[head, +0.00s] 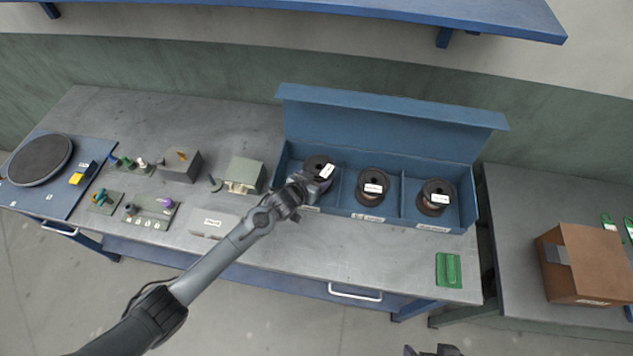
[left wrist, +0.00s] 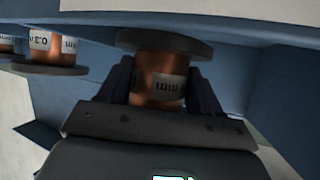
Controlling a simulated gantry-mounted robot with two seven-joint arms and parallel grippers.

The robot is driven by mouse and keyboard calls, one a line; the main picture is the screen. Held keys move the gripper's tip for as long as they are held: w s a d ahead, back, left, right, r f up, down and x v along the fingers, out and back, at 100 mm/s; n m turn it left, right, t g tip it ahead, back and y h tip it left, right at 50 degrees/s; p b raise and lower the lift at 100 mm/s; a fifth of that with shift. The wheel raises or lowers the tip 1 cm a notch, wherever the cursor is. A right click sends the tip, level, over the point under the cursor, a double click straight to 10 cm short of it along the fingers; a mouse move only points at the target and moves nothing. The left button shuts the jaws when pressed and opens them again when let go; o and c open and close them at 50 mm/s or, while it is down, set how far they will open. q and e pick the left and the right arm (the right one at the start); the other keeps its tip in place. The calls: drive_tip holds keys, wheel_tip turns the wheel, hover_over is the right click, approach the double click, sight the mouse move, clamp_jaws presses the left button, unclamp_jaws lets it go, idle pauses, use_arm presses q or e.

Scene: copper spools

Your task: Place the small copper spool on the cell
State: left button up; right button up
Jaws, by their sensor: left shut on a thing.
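A copper spool (head: 318,163) with dark flanges and a white label stands in the left compartment of the blue bin (head: 395,219). My left gripper (head: 308,184) reaches into that compartment and is shut on this spool. In the left wrist view the spool's copper winding (left wrist: 158,78) sits between the two dark fingers, under its flange. Two similar spools stand in the middle (head: 371,188) and right (head: 436,198) compartments. Their size labels are too small to read in the head view. My right gripper (head: 432,350) barely shows at the bottom edge; its jaws are unclear.
A blue plate with a dark round disc (head: 40,160) lies at the table's far left; which thing is the cell is unclear. Between stand small fixtures (head: 150,210) and grey-green boxes (head: 243,175). A green piece (head: 448,270) lies front right. A cardboard box (head: 585,265) stands farther right.

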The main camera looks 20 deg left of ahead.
use_arm(q)
drive_tip(key=shift+f, duration=1.1)
drive_tip(key=shift+f, duration=0.2)
drive_tip(key=o, duration=1.6)
drive_tip(key=shift+o, duration=0.2)
drive_tip(key=shift+f, duration=0.1)
